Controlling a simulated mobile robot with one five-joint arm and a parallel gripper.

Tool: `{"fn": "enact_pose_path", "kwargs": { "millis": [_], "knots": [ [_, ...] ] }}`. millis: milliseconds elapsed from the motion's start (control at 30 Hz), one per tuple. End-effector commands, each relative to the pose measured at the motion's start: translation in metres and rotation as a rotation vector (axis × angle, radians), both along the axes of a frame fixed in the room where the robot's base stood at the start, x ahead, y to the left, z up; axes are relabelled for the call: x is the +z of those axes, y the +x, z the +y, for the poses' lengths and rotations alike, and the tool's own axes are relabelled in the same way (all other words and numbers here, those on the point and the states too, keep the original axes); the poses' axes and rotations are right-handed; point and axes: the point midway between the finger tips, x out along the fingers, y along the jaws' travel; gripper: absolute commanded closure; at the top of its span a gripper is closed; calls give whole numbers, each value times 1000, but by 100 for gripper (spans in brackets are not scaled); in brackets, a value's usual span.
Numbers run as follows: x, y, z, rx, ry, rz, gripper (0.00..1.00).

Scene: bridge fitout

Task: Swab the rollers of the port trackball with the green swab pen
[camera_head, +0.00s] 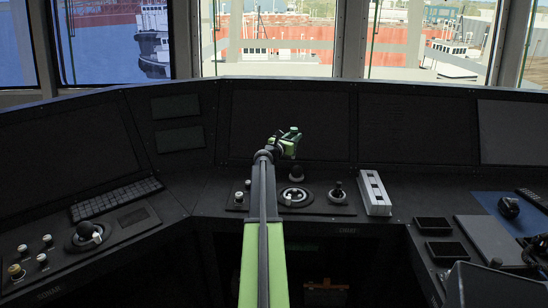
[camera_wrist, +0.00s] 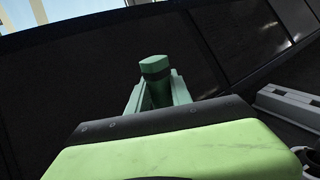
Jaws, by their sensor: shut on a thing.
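My gripper (camera_head: 289,142) is raised over the middle console, in front of the dark screens. In the wrist view, its pale green fingers (camera_wrist: 157,96) are shut on a dark green, blunt-ended piece, the swab pen (camera_wrist: 155,68), which stands up between them. The pen's tip cannot be told clearly. A round black trackball unit (camera_head: 84,240) with a pale part on it sits on the left console, well to the left of my gripper. A second round unit (camera_head: 295,197) with a pale ring sits on the middle console, below my gripper. The rollers cannot be made out.
A keyboard (camera_head: 116,199) and several knobs (camera_head: 42,260) lie near the left unit. A grey-white slotted box (camera_head: 374,193) stands right of the middle controls. A joystick (camera_head: 338,192) stands upright between. A blue mat (camera_head: 486,200) with a dark mouse (camera_head: 509,207) lies at right.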

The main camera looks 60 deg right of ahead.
Motion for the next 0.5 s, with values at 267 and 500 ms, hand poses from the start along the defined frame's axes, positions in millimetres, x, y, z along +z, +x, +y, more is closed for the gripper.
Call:
{"fn": "enact_pose_path", "kwargs": {
  "millis": [267, 500],
  "knots": [
    [0, -10, -5, -11, 0, 0, 100],
    [-13, -45, 52, 72, 0, 1, 100]
  ]
}}
